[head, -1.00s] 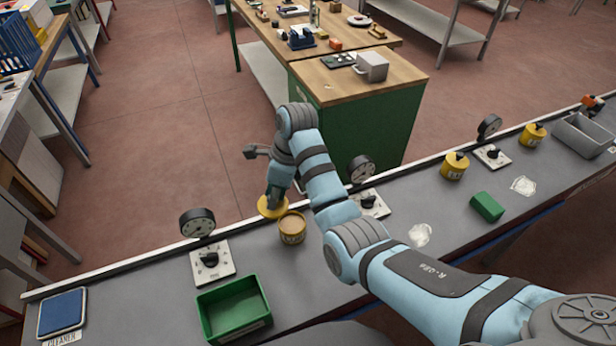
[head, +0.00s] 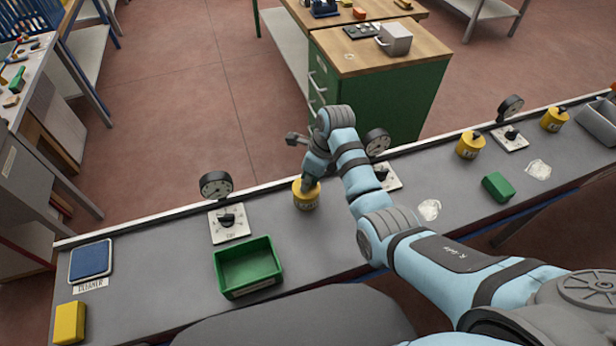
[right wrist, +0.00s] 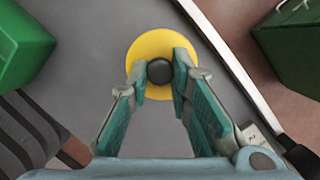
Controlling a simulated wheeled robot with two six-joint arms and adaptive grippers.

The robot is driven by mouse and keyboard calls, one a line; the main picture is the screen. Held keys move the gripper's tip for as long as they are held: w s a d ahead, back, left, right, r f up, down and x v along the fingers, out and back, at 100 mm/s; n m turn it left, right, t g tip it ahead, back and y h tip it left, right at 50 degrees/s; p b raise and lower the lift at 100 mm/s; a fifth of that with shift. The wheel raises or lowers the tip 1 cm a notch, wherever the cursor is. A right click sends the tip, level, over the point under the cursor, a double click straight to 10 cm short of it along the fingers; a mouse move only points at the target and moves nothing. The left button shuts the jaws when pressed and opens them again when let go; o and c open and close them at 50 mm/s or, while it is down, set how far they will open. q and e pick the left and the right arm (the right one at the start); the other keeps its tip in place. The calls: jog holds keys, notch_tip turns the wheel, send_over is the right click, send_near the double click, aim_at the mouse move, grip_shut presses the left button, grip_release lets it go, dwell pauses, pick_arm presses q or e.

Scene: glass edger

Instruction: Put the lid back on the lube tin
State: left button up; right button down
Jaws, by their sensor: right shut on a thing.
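The yellow lube tin (head: 307,200) stands upright on the grey bench. Its yellow lid (right wrist: 152,52) with a black knob is on top of the tin's opening in the head view; whether it is fully seated I cannot tell. My right gripper (head: 310,184) is directly above the tin. In the right wrist view my right gripper (right wrist: 160,74) is shut on the lid's black knob, and the lid hides the tin below. My left gripper is not in view.
A green bin (head: 248,268) stands front left of the tin. A dial gauge (head: 216,186) on a white-plated control is left of it, and another gauge (head: 377,143) is right, behind my arm. More yellow tins (head: 470,145) stand further right. The bench's back edge is close behind.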

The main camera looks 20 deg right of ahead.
dwell(0.4)
jog(key=shift+r+p, duration=0.1)
jog(key=shift+p, duration=0.35)
jog(key=shift+f, duration=0.25)
dwell(1.1)
jog(key=c, duration=0.9)
grip_release()
